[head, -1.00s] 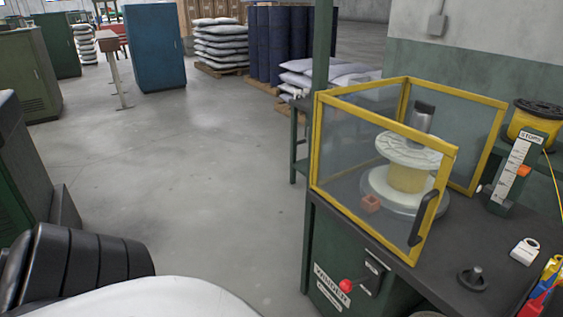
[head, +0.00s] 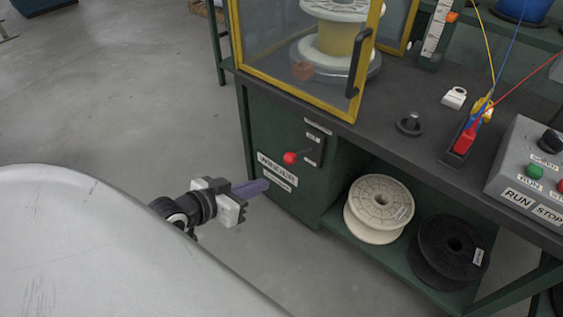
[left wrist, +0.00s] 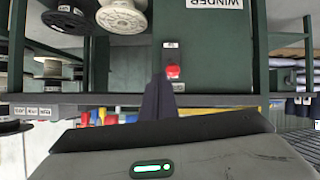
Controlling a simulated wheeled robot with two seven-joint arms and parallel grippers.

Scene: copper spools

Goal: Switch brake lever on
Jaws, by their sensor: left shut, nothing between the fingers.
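The brake lever (head: 291,157) has a red knob and sits on a dark plate on the front of the green winder cabinet (head: 262,135). The lever also shows in the left wrist view (left wrist: 172,71), upside down, just beyond the fingers. My left gripper (head: 262,187) is shut and empty, its purple-grey fingers pointing toward the cabinet, below and left of the knob and apart from it in the head view. In the left wrist view the shut fingers (left wrist: 158,98) point at the lever. My right gripper is not in view.
A yellow-framed guard (head: 300,92) stands on the bench top above the cabinet. A white spool (head: 378,208) and a black spool (head: 450,252) lie on the lower shelf to the right. A control box (head: 530,180) sits at the bench's right end. The floor left of the cabinet is clear.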

